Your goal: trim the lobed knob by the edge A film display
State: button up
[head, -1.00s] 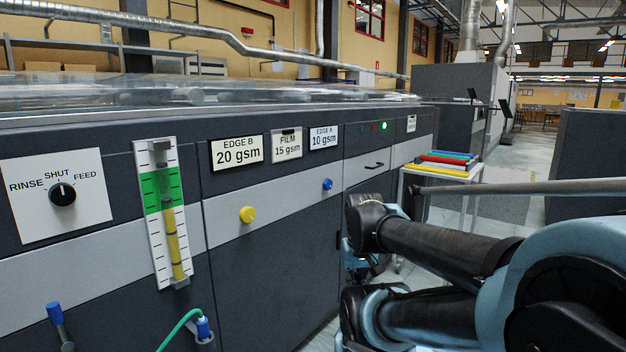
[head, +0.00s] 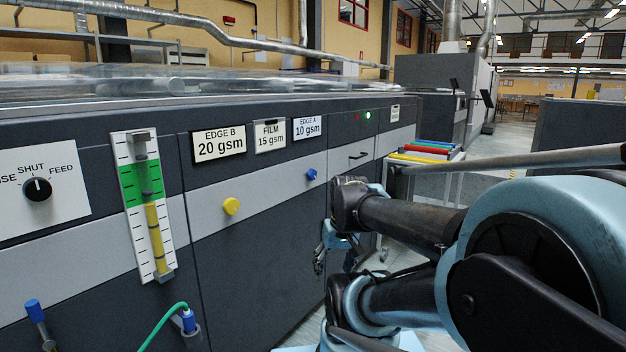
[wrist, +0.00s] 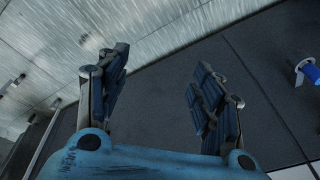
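The Edge A display (head: 306,128) reads 10 gsm on the machine's dark front. Below it, a small blue knob (head: 311,175) sticks out of the light grey band; its lobes are too small to make out. My gripper (head: 322,258) hangs below and slightly right of this knob in the head view, apart from the machine front. In the wrist view, my gripper (wrist: 162,62) is open and empty, its two fingers well apart. A blue part with a pale base (wrist: 309,73) shows at the right edge there; I cannot tell which it is.
A yellow knob (head: 231,206) sits left of the blue one, under the Edge B display (head: 219,143). A sight gauge (head: 150,205), a rotary switch (head: 38,189) and a green hose (head: 160,322) are further left. A rack with coloured bars (head: 428,157) stands behind my arm.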

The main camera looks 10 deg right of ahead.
jog(key=w+a+r+t+y, duration=0.1)
jog(key=w+a+r+y, duration=0.15)
jog(key=w, duration=0.35)
jog(key=w+a+r+y, duration=0.1)
jog(key=w+r, duration=0.2)
jog(key=w, duration=0.2)
jog(key=t+y, duration=0.8)
jog(key=t, duration=0.2)
send_near(314, 175)
jog(key=shift+n, duration=0.4)
jog(key=x, duration=1)
jog(key=shift+w+a+f, duration=0.1)
jog(key=shift+w+a, duration=0.2)
jog(key=c, duration=1.1)
